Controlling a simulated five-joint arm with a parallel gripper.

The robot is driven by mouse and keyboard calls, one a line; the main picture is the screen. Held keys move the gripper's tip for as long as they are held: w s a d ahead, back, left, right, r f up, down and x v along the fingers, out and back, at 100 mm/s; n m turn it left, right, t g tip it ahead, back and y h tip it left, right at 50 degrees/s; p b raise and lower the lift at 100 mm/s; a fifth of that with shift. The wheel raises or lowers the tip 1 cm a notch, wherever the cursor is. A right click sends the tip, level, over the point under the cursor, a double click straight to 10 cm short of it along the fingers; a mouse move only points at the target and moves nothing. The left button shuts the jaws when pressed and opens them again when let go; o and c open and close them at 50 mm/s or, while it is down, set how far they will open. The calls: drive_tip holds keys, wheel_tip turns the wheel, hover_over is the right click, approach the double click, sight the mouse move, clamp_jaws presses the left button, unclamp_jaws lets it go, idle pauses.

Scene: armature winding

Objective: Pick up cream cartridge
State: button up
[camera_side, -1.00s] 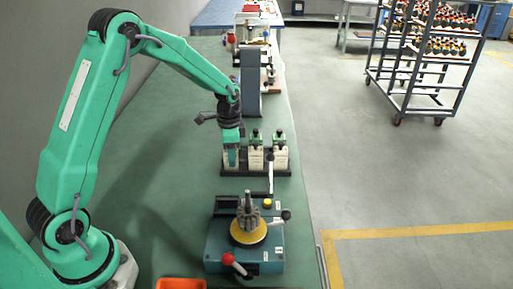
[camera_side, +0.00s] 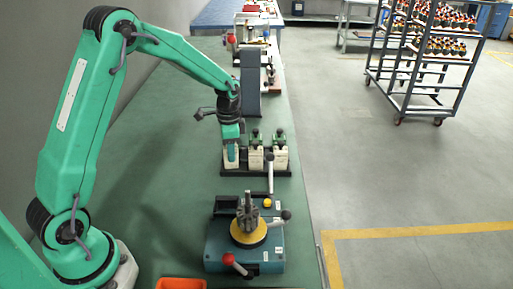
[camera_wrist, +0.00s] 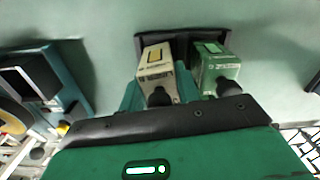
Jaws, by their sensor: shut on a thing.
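The cream cartridge (camera_wrist: 155,66) is a pale block with a yellow-marked label and a black knob, seen in the wrist view. My gripper (camera_side: 231,154) is shut on it at the left end of the black rack (camera_side: 255,173) in the side view. In that view a teal finger covers the middle of the cartridge, and pale edges (camera_side: 239,158) show beside it. The cartridge looks upright and low at the rack. I cannot tell whether it is clear of its seat. A green cartridge (camera_wrist: 219,72) stands close beside it in the wrist view.
Two more cartridges with green tops (camera_side: 256,157) (camera_side: 280,157) stand in the rack to the right. In front is a blue winding fixture (camera_side: 218,250) with a yellow disc and red-knobbed lever. A grey-blue post (camera_side: 251,95) rises behind. The green bench is free to the left.

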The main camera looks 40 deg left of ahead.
wheel_tip(320, 180, up, 3)
drive_tip(key=shift+f, duration=0.2)
drive_tip(key=s+d+r, duration=0.4)
drive_tip(key=d+r, duration=0.3)
drive_tip(key=d, duration=0.4)
drive_tip(key=shift+s, duration=0.15)
drive_tip(key=shift+s+r, duration=0.1)
drive_tip(key=s+d+m, duration=0.1)
drive_tip(key=s+d, duration=0.2)
drive_tip(key=s, duration=0.6)
drive_tip(key=shift+s+d+r+m, duration=0.2)
drive_tip(key=shift+s+d+m, duration=0.2)
drive_tip(key=shift+f, duration=0.15)
drive_tip(key=shift+f, duration=2.05)
drive_tip(key=shift+f, duration=2.35)
